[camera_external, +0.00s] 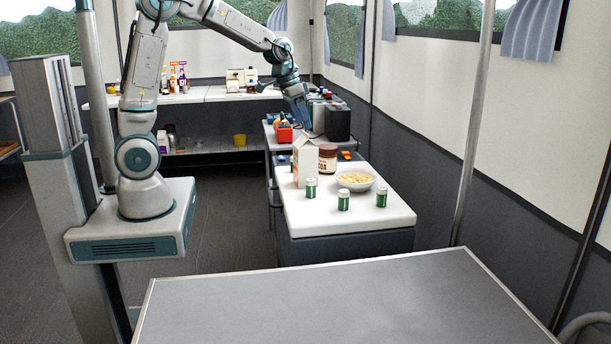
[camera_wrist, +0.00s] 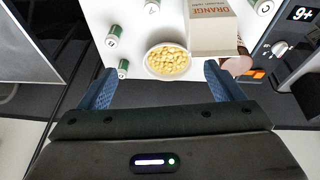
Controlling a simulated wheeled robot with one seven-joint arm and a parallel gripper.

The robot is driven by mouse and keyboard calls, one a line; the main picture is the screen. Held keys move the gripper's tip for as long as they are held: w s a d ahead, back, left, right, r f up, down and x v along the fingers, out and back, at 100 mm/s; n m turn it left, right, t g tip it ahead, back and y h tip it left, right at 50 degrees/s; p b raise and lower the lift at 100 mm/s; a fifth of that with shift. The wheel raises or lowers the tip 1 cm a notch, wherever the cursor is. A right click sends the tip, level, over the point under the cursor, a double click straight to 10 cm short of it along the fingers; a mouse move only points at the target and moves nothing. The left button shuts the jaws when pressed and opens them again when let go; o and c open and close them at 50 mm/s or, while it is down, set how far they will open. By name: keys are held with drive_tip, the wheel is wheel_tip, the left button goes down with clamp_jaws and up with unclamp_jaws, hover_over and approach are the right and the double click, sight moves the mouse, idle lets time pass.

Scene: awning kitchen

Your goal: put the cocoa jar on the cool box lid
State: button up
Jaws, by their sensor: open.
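The cocoa jar (camera_external: 327,158) is brown with a pale label. It stands at the far end of a white top (camera_external: 300,210), which I take for the cool box lid. A carton partly covers the jar's left side. In the wrist view the jar (camera_wrist: 238,65) shows as a brown round shape below the carton, by the edge of the white top (camera_wrist: 120,15). My gripper (camera_external: 307,128) is above and beyond the jar, apart from it. In the wrist view its fingers (camera_wrist: 160,88) are spread, with nothing between them.
On the white top stand a carton (camera_external: 304,160), a bowl of yellow pieces (camera_external: 355,182) and several green cans (camera_external: 343,201). Behind are a red item (camera_external: 284,134) and a dark appliance (camera_external: 337,122). A bare grey table (camera_external: 340,300) is in front.

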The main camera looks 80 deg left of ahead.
drive_tip(key=s+d, duration=0.7)
drive_tip(key=s, duration=0.4)
drive_tip(key=s+d+m+g, duration=0.1)
drive_tip(key=s+d, duration=0.6)
drive_tip(key=s, duration=0.4)
